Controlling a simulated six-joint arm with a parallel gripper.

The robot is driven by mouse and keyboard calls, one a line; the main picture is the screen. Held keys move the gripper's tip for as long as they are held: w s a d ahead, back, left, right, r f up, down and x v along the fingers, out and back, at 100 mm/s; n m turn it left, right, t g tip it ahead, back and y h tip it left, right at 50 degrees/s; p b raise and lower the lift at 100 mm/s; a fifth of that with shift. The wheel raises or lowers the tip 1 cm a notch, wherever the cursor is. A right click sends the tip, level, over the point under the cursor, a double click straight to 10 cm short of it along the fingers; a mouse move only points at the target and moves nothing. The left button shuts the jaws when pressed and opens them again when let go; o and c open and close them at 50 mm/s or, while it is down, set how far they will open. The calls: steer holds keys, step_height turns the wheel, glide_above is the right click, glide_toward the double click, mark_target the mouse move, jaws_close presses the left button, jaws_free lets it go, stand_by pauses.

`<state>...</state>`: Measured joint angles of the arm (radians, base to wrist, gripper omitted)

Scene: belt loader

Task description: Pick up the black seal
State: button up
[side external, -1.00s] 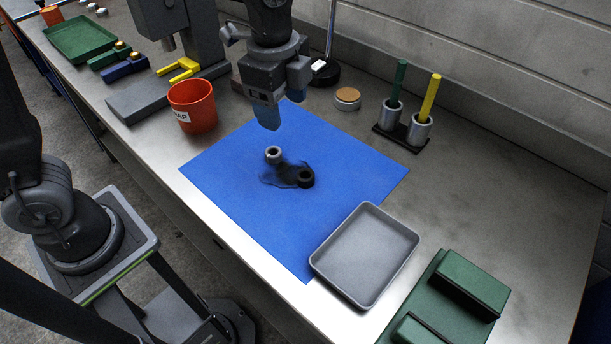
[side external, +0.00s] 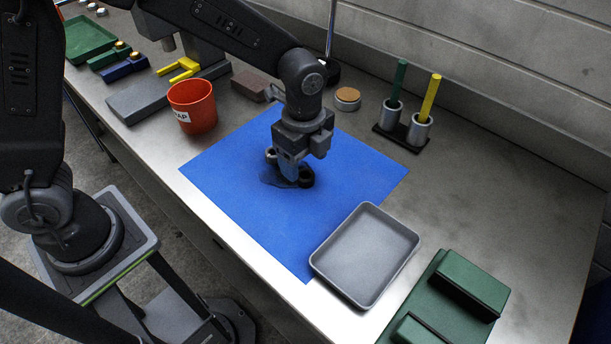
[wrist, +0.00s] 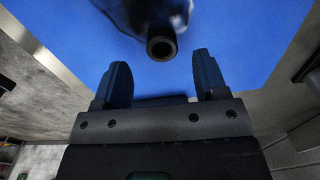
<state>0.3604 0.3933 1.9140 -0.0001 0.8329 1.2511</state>
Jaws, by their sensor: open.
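The black seal (side external: 306,178) is a thick black ring on the blue mat (side external: 230,190), at the right end of a dark smear. My gripper (side external: 289,176) is open, low over the mat, just left of the seal in the side view and partly covering the smear. In the wrist view, a dark ring-shaped part (wrist: 161,46) lies ahead of the gap between my fingertips (wrist: 162,75); nothing is held. I cannot tell for certain whether this ring is the seal. A grey metal sleeve (side external: 270,156) stands on the mat left of my gripper, partly hidden.
A grey tray (side external: 362,255) lies at the mat's right corner. An orange cup (side external: 192,104) stands by its left edge. A green fixture (side external: 452,290) is at lower right. A holder (side external: 402,138) with green and yellow rods stands behind. The mat's front is clear.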

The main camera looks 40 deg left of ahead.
mark_target(306, 172)
step_height(306, 172, down, 4)
steer(key=shift+w+d+f, duration=0.1)
steer(key=shift+d+f, duration=0.05)
steer(key=shift+c, duration=0.3)
steer(key=c, duration=0.9)
steer(key=shift+r, duration=0.2)
steer(key=shift+c, duration=0.2)
